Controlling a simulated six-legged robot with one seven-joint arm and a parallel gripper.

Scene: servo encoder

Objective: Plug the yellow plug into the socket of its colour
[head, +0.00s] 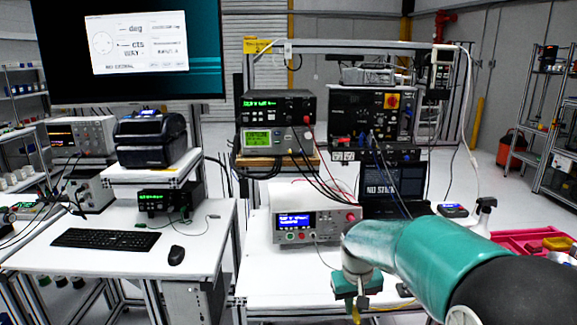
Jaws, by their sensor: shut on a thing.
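My gripper (357,299) hangs at the end of my teal and grey arm, over the front of the white bench at the lower middle. It is shut on the yellow plug (356,315), which shows as a small yellow piece below the jaws, partly cut off by the bottom edge. A thin yellow lead (393,307) runs to the right of the gripper. The white bench instrument (318,225) with a blue display stands behind and left of the gripper, apart from it. Small coloured spots show along its lower front; I cannot tell a yellow socket among them.
A laptop (394,183) and stacked instruments (275,107) with hanging black leads stand behind. A pink tray (520,243) lies at the right. A keyboard (106,240) and mouse (176,255) lie on the left desk. Bare white bench top (285,275) shows left of my gripper.

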